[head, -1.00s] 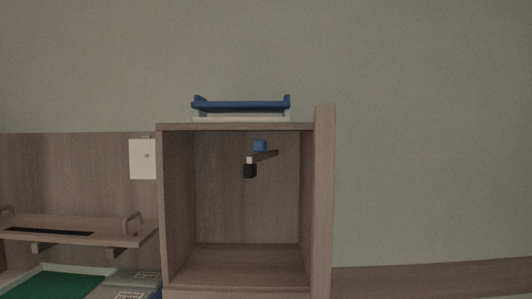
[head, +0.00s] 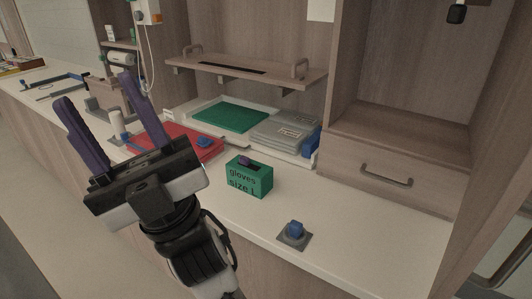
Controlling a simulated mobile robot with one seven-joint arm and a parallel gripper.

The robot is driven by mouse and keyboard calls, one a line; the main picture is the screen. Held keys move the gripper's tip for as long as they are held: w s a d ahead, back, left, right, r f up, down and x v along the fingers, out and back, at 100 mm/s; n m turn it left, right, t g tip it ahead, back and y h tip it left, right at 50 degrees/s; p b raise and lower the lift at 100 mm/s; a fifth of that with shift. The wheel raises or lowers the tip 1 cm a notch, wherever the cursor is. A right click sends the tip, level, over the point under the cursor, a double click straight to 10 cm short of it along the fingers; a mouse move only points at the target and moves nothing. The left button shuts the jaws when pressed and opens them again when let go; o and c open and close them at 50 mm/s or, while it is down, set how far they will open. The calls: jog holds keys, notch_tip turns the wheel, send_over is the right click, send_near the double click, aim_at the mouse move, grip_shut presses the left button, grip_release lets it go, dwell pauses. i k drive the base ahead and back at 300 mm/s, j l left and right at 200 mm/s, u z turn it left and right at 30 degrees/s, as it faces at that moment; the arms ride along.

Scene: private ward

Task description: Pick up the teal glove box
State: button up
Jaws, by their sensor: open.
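The teal glove box (head: 247,179), printed "gloves size L", stands on the white counter in the middle of the head view. A dark purple piece shows in the opening on its top. My gripper (head: 104,95) is at the left of the view, with its two purple fingers wide apart and nothing between them. It is to the left of the box, apart from it, with its fingers pointing up in the picture.
A red folder (head: 181,141), a white tray with a green sheet (head: 243,117) and grey packs (head: 284,132) lie behind the box. A blue-knobbed grey plate (head: 294,236) sits in front, to the right. A wooden cabinet with a drawer (head: 390,177) stands at right. Bare counter surrounds the box.

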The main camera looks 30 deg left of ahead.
aim_at(255, 180)
jog(key=i+u, duration=0.1)
jog(key=u, duration=0.8)
jog(key=i+l+u, duration=0.1)
jog(key=u, duration=0.35)
jog(key=l+u, duration=0.15)
jog(key=u, duration=0.3)
jog(key=l+u, duration=0.1)
jog(key=u, duration=0.35)
jog(key=i+l, duration=0.05)
